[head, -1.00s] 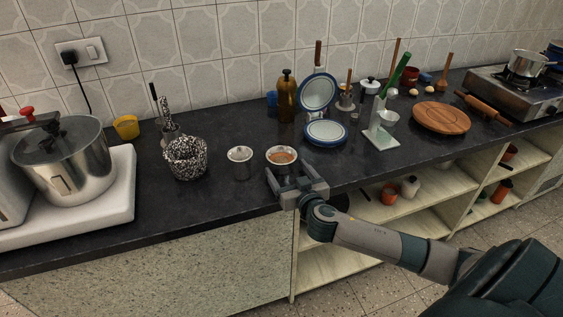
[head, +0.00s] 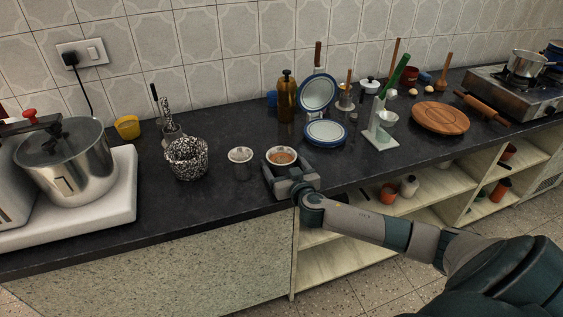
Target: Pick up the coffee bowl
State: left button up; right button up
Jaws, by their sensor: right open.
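The coffee bowl (head: 282,156), a small pale bowl with brown contents, sits upright near the front edge of the dark counter. My right gripper (head: 284,168) is open at the counter's front edge, with its fingers pointing at the bowl and lying low at its near side. The bowl's lower part is partly hidden by the gripper, so I cannot tell if the fingers touch it. My left gripper is out of view.
A steel tumbler (head: 240,163) stands close to the left of the bowl. A speckled container (head: 186,158) is further left. The dark counter (head: 222,196) is bare in front of the tumbler.

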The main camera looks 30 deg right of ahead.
aim_at(283, 152)
dwell(0.5)
jog(key=c, duration=1.3)
jog(key=shift+w+r, duration=0.1)
jog(key=shift+r, duration=0.2)
jog(key=shift+r, duration=1.5)
jog(key=shift+d+r, duration=0.2)
jog(key=shift+r, duration=0.1)
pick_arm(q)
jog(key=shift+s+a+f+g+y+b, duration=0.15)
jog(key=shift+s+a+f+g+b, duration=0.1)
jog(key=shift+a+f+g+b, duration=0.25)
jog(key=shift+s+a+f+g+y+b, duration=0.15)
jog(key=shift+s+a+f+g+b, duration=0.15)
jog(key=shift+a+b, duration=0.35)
pick_arm(e)
jog(key=shift+s+d+r, duration=0.6)
jog(key=shift+d+r, duration=0.55)
jog(key=shift+d, duration=0.65)
jog(key=shift+s+d+r, duration=0.6)
jog(key=shift+d+r, duration=0.5)
jog(key=shift+d, duration=0.7)
jog(key=shift+s+d+r, duration=0.6)
jog(key=shift+d+r, duration=0.55)
jog(key=shift+d, duration=0.65)
